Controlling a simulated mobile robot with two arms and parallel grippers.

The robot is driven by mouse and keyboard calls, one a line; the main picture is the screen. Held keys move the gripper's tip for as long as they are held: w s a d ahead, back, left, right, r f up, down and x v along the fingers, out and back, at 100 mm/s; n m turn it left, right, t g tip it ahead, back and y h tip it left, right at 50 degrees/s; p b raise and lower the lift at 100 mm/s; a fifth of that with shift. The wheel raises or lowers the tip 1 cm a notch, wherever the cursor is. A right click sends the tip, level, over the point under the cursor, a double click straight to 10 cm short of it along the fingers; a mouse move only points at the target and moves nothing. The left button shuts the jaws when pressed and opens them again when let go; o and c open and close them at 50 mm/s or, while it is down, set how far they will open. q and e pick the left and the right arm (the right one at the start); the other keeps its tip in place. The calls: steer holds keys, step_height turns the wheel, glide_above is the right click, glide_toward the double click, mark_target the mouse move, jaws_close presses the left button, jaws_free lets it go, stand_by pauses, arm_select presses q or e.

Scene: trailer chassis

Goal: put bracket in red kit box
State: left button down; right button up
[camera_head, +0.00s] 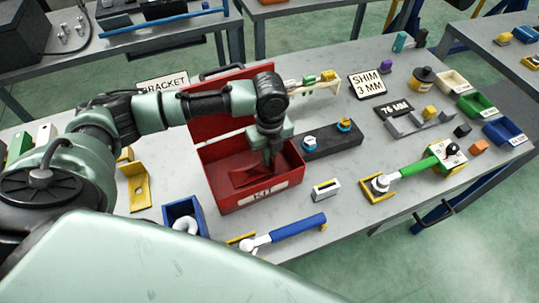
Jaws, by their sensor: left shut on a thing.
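The red kit box (262,196) stands open on the table, with its lid (205,122) raised at the back and a KIT label on its front. My left gripper (270,160) points down inside the box opening. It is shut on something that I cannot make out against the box. A yellow angle bracket (139,190) stands on the table left of the box, with another yellow piece behind it partly hidden by my arm. A BRACKET sign (163,84) stands at the back. My right gripper is not in view.
A dark block with two knobs (332,140) sits close to the box's right side. A blue bin (184,213) stands at its front left. More parts and bins fill the right side.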

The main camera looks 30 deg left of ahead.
arm_select(q)
steer(key=c, duration=1.6)
jaws_free()
steer(key=shift+f, duration=0.1)
step_height(320, 180, up, 12)
steer(key=b, duration=0.2)
steer(key=shift+r, duration=0.2)
